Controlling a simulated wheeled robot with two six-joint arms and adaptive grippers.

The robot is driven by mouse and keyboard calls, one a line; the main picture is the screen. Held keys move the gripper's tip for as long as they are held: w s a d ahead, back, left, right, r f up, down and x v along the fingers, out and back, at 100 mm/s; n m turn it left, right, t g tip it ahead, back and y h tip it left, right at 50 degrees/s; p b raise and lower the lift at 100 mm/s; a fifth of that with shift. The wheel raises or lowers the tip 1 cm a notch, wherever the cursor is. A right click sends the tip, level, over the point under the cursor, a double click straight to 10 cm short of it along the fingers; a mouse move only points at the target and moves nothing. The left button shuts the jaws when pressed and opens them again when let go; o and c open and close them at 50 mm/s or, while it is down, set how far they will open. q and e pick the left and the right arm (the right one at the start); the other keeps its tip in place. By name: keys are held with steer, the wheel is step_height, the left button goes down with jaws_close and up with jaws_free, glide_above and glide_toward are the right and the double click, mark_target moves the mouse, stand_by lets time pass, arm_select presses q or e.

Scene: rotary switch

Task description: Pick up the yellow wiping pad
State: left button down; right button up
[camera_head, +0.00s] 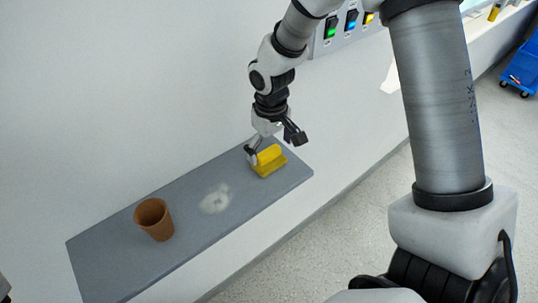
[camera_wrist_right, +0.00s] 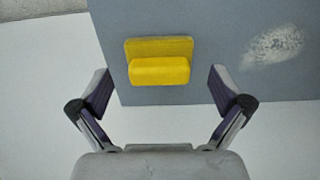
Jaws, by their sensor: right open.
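The yellow wiping pad (camera_head: 269,161) lies on the right end of a grey shelf (camera_head: 110,262). It has a flat base and a raised block-shaped grip. My right gripper (camera_head: 275,150) is open above the pad. In the right wrist view the pad (camera_wrist_right: 159,62) sits between and just ahead of the two spread fingertips of the right gripper (camera_wrist_right: 160,88). No contact shows there. At the lower left edge of the head view only a small bit of grey and dark shows, and my left gripper cannot be made out.
A brown cup-shaped pot (camera_head: 154,218) stands on the left part of the shelf. A pale powdery smudge (camera_head: 215,199) marks the shelf between pot and pad. A switch panel (camera_head: 345,28) is on the wall above. A blue cart (camera_head: 522,66) stands far right.

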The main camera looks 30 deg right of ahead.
mark_target(269, 152)
steer(key=f, duration=0.1)
steer(key=w+f, duration=0.1)
steer(key=f, duration=0.1)
steer(key=shift+w+f, duration=0.35)
steer(key=shift+s+r, duration=0.15)
steer(key=shift+s, duration=0.05)
steer(key=shift+c, duration=1.3)
steer(key=shift+s+r, duration=0.1)
steer(key=shift+s, duration=0.15)
steer(key=c, duration=0.9)
steer(key=shift+c, duration=0.2)
